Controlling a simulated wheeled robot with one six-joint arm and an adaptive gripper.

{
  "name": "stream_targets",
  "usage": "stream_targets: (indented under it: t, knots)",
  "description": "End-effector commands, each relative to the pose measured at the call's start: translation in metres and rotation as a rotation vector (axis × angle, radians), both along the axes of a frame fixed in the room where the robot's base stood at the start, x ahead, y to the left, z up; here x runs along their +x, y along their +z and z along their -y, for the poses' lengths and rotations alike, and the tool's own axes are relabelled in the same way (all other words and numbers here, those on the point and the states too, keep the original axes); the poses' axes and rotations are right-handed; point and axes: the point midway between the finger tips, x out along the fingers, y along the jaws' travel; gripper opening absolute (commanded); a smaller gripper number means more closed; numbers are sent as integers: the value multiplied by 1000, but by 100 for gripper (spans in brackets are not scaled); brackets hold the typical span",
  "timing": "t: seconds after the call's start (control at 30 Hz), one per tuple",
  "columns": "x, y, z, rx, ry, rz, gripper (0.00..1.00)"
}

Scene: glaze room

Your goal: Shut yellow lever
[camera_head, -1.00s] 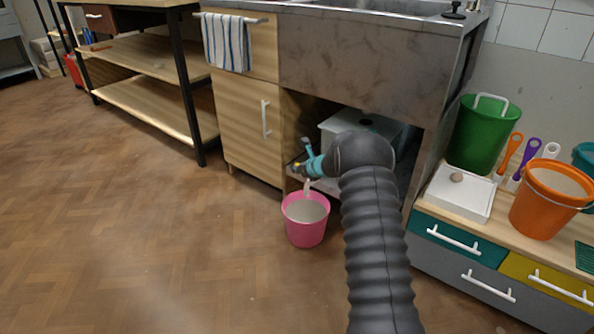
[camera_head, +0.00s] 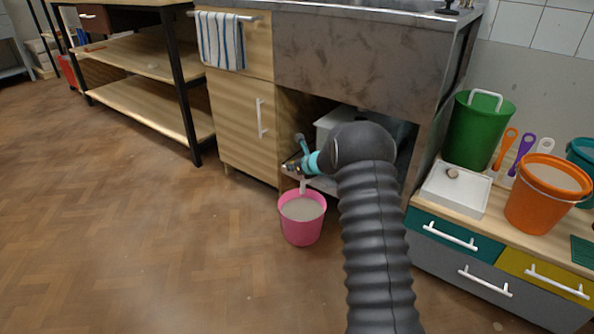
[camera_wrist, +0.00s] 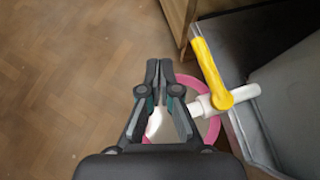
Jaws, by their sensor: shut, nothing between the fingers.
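The yellow lever (camera_wrist: 210,72) shows in the wrist view, right of my gripper. Its round hub sits on a white pipe (camera_wrist: 244,93) and its arm points up the picture, roughly across the pipe. My gripper (camera_wrist: 158,64) is shut and empty, its fingertips to the left of the lever and apart from it in the picture. In the head view my gripper (camera_head: 293,166) is small, beside the sink's open underside, and the lever is hard to make out there. A white spout (camera_head: 303,187) hangs over a pink bucket (camera_head: 302,232) holding greyish contents.
The wooden cabinet (camera_head: 236,125) stands left of the open space under the sink (camera_head: 360,62). A grey box-like surface (camera_wrist: 285,95) lies right of the lever. Drawers (camera_head: 450,262) with buckets on top stand at right. Floor (camera_head: 120,240) at left is clear.

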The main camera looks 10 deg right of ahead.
Motion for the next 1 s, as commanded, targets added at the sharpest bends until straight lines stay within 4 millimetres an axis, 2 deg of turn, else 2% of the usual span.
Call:
stream_targets:
  t: [0.1, 0.3, 0.5, 1.0]
  knots:
    - [-14, 16, -18, 0, 1, 1, 0]
    - [-35, 38, -39, 0, -3, 1, 0]
    - [-50, 52, -56, -1, -4, 0, 0]
    - [-55, 57, -63, -1, -3, -1, 0]
